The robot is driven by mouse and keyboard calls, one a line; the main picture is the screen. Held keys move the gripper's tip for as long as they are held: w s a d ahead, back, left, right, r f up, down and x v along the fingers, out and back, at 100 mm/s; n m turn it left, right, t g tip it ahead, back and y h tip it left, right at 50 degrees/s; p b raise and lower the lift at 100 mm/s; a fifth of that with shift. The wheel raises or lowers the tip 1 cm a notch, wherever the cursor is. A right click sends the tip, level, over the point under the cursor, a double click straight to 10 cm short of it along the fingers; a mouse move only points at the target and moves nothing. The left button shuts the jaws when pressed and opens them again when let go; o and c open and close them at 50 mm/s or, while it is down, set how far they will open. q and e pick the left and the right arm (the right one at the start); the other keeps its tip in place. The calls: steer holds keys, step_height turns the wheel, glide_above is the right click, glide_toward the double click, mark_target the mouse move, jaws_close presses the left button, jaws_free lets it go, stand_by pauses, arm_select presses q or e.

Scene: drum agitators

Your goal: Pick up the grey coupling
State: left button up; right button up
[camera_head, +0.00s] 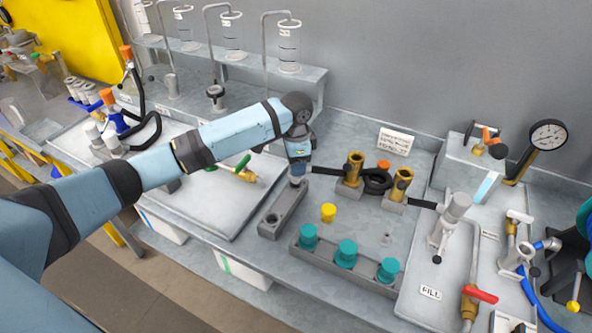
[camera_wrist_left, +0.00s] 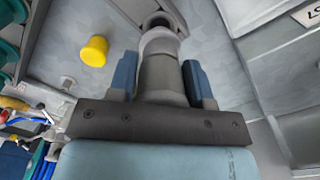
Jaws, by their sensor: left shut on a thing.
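My left gripper (camera_head: 298,179) points down over the far end of a narrow grey holder (camera_head: 284,209) on the bench. In the left wrist view its two blue fingers (camera_wrist_left: 160,80) are shut on the grey coupling (camera_wrist_left: 164,75), a stepped grey cylinder, one finger on each side. A dark round opening shows just beyond the coupling. In the head view the coupling is mostly hidden by the gripper, and I cannot tell whether it still touches the holder. My right gripper is not in view.
A yellow cap (camera_head: 328,212) stands right of the holder. A grey rack with teal caps (camera_head: 345,254) lies in front. Brass fittings (camera_head: 354,170) with black handles and a black hose stand to the right. A shelf with clear cylinders (camera_head: 289,48) is behind.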

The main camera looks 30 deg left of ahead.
arm_select(q)
step_height(320, 180, up, 16)
steer(key=shift+r, duration=0.15)
stand_by(0.3)
